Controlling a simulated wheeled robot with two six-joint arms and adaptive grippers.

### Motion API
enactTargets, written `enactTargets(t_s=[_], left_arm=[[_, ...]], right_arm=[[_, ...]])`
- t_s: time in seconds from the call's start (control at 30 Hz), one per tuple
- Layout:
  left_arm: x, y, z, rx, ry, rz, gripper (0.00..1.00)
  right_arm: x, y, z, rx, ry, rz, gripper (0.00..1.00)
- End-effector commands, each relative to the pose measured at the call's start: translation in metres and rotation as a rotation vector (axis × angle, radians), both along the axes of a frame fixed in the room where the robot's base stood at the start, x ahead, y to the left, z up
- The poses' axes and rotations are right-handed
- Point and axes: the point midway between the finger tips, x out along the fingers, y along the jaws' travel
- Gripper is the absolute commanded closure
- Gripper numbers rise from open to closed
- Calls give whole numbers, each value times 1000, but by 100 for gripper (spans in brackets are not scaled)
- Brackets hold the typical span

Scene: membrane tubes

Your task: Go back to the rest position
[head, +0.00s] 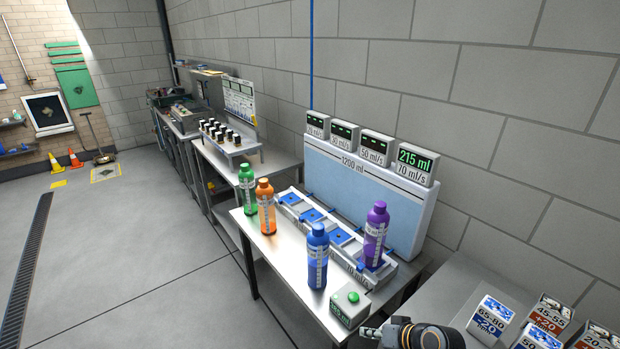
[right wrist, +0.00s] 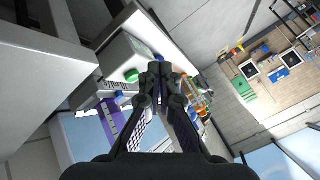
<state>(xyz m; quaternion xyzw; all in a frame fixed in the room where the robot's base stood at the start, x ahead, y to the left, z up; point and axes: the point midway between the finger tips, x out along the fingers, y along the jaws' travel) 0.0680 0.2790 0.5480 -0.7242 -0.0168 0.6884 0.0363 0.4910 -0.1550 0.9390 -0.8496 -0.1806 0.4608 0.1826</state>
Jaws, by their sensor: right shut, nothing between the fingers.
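My right gripper (head: 372,332) shows at the bottom edge of the head view, beside the front corner of the steel table. It is partly cut off by the frame. In the right wrist view its fingers (right wrist: 160,78) are shut with nothing between them. A grey box with a green button (head: 353,297) stands on the table close to that gripper, apart from it. A purple bottle (head: 376,232) stands upright in the near slot of the white station (head: 421,222). Blue (head: 317,258), orange (head: 266,208) and green (head: 247,190) bottles stand upright on the table. My left gripper is not in view.
The station's lit display (head: 415,161) reads 215 ml. Several labelled boxes (head: 490,315) stand on a grey surface at the lower right. A rack of dark-capped vials (head: 230,142) stands on a farther table.

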Motion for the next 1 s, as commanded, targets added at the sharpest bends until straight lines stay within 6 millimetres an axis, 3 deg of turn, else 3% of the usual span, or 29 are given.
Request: enactTargets(t_s=[0.23,0.37,0.47,0.7,0.8,1.0], left_arm=[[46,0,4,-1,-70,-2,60],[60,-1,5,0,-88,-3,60],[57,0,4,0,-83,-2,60],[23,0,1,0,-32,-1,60],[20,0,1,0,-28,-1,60],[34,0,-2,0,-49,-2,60]], right_arm=[[-56,-14,-3,-187,60,40,100],[-88,-28,1,-302,97,45,100],[-113,-41,7,-388,129,38,100],[-165,-74,31,-569,201,-8,100],[-184,-87,43,-632,233,-34,100],[-170,-91,-17,-624,254,-31,100]])
